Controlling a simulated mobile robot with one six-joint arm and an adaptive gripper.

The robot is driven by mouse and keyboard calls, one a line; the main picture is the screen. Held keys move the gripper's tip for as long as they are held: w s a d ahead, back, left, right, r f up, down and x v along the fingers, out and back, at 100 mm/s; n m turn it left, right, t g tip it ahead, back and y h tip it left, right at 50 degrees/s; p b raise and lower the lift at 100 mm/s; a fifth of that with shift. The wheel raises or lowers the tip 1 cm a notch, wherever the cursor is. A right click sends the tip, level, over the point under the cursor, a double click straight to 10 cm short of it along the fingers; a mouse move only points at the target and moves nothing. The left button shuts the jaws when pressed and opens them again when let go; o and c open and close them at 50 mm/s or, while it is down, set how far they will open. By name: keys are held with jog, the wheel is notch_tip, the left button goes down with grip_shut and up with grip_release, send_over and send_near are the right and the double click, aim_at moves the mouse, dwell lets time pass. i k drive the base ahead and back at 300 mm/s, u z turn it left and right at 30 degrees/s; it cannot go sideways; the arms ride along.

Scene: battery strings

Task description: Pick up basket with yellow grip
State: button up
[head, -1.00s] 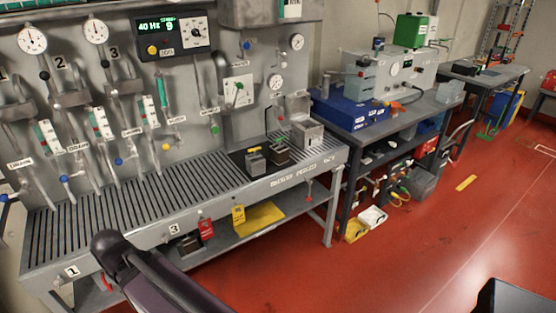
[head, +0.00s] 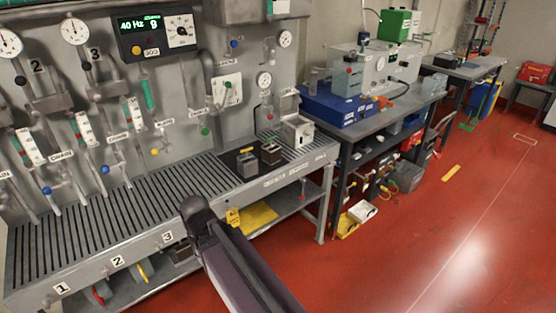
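Two small dark boxes stand on a black mat at the right end of the slatted bench (head: 110,222). The left box (head: 247,163) shows a small yellow piece (head: 246,150) at its top and may be the basket with the yellow grip; it is too small to be sure. The other box (head: 271,154), brownish, stands just right of it. A dark link of my arm crosses the lower middle of the head view, in front of the bench edge. My gripper's fingers do not show.
A panel with gauges, valves and pipes rises behind the bench. A yellow sheet (head: 258,215) lies on the lower shelf. A workbench with a blue case (head: 335,104) stands to the right. The red floor at right is open.

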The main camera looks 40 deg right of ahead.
aim_at(248, 164)
jog(key=z, duration=0.8)
jog(key=k, duration=0.95)
jog(key=u, duration=0.1)
jog(key=i, duration=0.9)
